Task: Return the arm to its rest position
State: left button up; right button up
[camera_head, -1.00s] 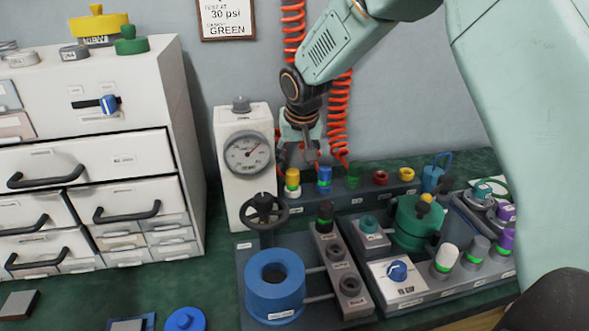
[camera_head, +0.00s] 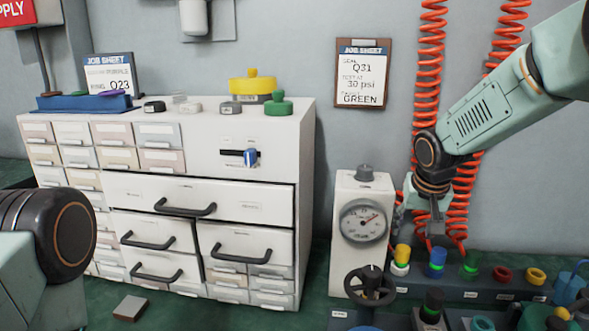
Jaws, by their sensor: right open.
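My right arm (camera_head: 500,110) comes in from the upper right, pale green with a black wrist joint. Its gripper (camera_head: 436,232) points down, open and empty, just right of the gauge box and above the row of coloured caps. It appears apart from the caps, though the fingertips are small and partly merge with the orange hose behind. A part of my left arm (camera_head: 45,235), a dark round joint, shows at the lower left edge; its gripper is out of view.
The white gauge box (camera_head: 352,255) stands close left of the right gripper. Caps (camera_head: 437,258) line a rack below it. Orange coiled hoses (camera_head: 430,60) hang behind. A white drawer cabinet (camera_head: 305,200) fills the middle left. A small block (camera_head: 130,308) lies on the green bench.

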notch_tip(320, 180, up, 10)
jog(key=p, duration=0.8)
jog(key=shift+f+p, duration=0.2)
jog(key=shift+p, duration=0.15)
